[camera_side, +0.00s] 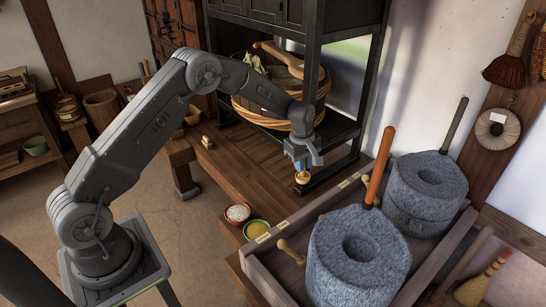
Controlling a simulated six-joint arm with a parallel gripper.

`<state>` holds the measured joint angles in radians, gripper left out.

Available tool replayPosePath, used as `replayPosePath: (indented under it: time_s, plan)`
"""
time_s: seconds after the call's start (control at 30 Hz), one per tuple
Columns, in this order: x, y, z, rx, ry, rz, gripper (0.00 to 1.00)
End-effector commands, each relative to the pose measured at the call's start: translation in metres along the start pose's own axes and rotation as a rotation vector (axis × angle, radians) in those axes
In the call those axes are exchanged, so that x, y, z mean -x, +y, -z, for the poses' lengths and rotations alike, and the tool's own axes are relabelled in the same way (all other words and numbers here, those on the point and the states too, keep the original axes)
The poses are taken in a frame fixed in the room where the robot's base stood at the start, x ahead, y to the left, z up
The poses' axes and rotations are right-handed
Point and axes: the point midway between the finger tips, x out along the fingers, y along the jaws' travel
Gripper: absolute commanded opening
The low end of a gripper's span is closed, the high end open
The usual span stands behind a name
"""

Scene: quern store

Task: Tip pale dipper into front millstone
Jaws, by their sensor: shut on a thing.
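My gripper (303,161) is shut on a small pale-gold cup-like thing (303,178), which looks like the pale dipper. A bit of blue shows between the jaws above it. It hangs over the wooden bench, and its contents are too small to tell. The front millstone (345,275) is a thick grey speckled stone with a round hollow in its top and an upright orange handle (380,165) at its back edge. My gripper is up and left of this millstone in the picture, clear of it.
A second grey millstone (425,215) with a dark handle stands behind, in the same wooden tray (262,285). A red bowl of pale grain (238,213) and a yellow-filled green bowl (257,229) sit left of the tray. A dark shelf frame (312,75) rises behind my gripper.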

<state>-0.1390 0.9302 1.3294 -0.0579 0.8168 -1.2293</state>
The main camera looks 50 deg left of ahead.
Motion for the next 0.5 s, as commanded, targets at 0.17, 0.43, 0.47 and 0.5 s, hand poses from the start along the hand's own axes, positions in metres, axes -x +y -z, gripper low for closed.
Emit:
replayPosePath:
  time_s: [0.17, 0.43, 0.47, 0.5]
  plan:
    - [-0.006, 0.039, -0.082, -0.012, -0.004, 0.026, 0.00]
    - [-0.010, 0.062, -0.195, -0.004, 0.007, 0.059, 0.00]
    - [-0.010, 0.062, -0.205, -0.003, 0.009, 0.062, 0.00]
    - [-0.010, 0.062, -0.216, 0.000, 0.011, 0.064, 0.00]
